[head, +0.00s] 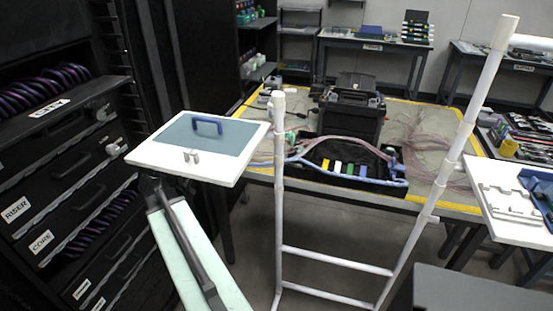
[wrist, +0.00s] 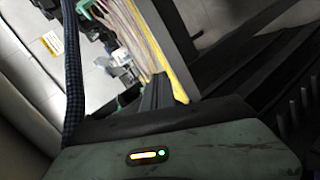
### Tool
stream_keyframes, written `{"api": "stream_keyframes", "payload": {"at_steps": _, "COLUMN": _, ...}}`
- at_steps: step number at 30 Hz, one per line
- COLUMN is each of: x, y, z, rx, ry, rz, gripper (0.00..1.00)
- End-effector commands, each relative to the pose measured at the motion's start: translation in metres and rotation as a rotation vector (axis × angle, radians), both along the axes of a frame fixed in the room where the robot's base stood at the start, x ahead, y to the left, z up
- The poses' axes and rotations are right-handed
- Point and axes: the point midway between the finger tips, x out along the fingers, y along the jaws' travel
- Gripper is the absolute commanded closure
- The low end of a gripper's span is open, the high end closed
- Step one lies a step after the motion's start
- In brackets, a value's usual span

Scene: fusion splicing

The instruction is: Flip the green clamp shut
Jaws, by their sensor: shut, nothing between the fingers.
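A small green piece (head: 350,168) stands in a row with yellow and blue ones in the black tray (head: 322,176) at the front of the far table in the head view. I cannot tell whether it is the green clamp or whether a clamp is open. In the wrist view a green part (wrist: 84,8) shows at the top left, too small to identify. My gripper (wrist: 157,84) shows in the wrist view as dark fingers, shut and empty, apart from the bench items.
A white pipe frame (head: 335,260) stands before the table (head: 455,208). A black splicer-like machine (head: 352,110) sits on it. Dark racks (head: 60,150) fill the left side; white trays (head: 505,205) are at right.

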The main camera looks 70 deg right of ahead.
Motion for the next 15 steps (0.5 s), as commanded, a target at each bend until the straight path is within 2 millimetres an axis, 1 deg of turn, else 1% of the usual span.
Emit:
{"api": "stream_keyframes", "payload": {"at_steps": 1, "x": -0.031, "y": -0.044, "z": -0.018, "rx": -0.099, "ry": 0.047, "rz": -0.03, "gripper": 1.0}}
{"api": "stream_keyframes", "payload": {"at_steps": 3, "x": -0.068, "y": -0.088, "z": -0.008, "rx": -0.222, "ry": 0.126, "rz": -0.048, "gripper": 1.0}}
{"api": "stream_keyframes", "payload": {"at_steps": 6, "x": -0.103, "y": -0.123, "z": 0.006, "rx": -0.332, "ry": 0.22, "rz": -0.059, "gripper": 1.0}}
{"api": "stream_keyframes", "payload": {"at_steps": 9, "x": -0.119, "y": -0.138, "z": 0.016, "rx": -0.382, "ry": 0.271, "rz": -0.06, "gripper": 1.0}}
{"api": "stream_keyframes", "payload": {"at_steps": 12, "x": -0.122, "y": -0.141, "z": 0.021, "rx": -0.395, "ry": 0.285, "rz": -0.059, "gripper": 1.0}}
{"api": "stream_keyframes", "payload": {"at_steps": 15, "x": -0.122, "y": -0.14, "z": 0.022, "rx": -0.394, "ry": 0.284, "rz": -0.06, "gripper": 1.0}}
